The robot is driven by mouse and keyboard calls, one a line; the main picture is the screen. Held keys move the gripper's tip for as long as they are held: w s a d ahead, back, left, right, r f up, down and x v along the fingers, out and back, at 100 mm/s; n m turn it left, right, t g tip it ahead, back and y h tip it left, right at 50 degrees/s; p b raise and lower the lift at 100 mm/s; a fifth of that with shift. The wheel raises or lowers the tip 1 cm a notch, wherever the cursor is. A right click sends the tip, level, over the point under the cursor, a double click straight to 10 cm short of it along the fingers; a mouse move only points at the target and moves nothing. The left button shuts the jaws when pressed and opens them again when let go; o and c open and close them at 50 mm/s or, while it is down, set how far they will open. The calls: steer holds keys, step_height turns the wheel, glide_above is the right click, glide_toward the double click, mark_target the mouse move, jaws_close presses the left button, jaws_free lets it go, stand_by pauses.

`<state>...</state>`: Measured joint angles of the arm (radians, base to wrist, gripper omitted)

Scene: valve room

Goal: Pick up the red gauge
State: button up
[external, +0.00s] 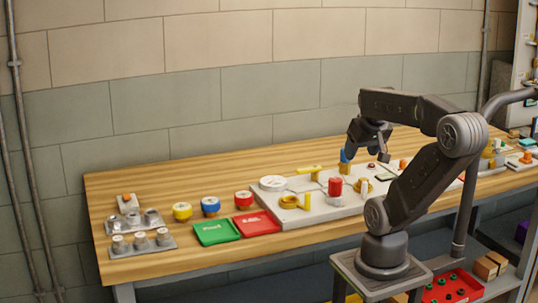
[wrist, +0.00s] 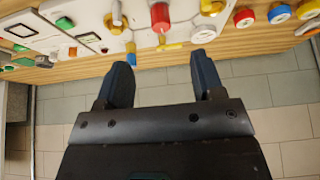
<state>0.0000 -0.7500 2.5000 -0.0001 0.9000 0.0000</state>
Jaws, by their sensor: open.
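The red gauge (external: 243,200) has a pale round face and stands on the wooden bench, in line with a blue gauge (external: 210,206) and a yellow gauge (external: 182,212). It also shows near the top right of the wrist view (wrist: 244,18). My gripper (external: 368,152) is raised over the bench, well to the right of the red gauge in the external view. In the wrist view its two fingers (wrist: 162,63) are apart with nothing held between them.
A grey panel (external: 318,214) with a red cylinder (external: 335,187) and yellow fittings lies right of the red gauge. A green tray (external: 217,232) and a red tray (external: 257,223) lie in front. Grey racks (external: 142,246) with metal fittings stand at the left end.

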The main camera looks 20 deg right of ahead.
steer(key=o, duration=0.4)
steer(key=shift+o, duration=0.2)
steer(key=n+g+y, duration=0.2)
steer(key=n+y, duration=0.1)
steer(key=n, duration=0.5)
glide_above(244, 194)
steer(key=s+d, duration=0.1)
steer(key=d, duration=0.1)
steer(key=f, duration=1.4)
steer(key=shift+s+a+f, duration=0.15)
steer(key=shift+s+a, duration=0.05)
steer(key=shift+x, duration=2.9)
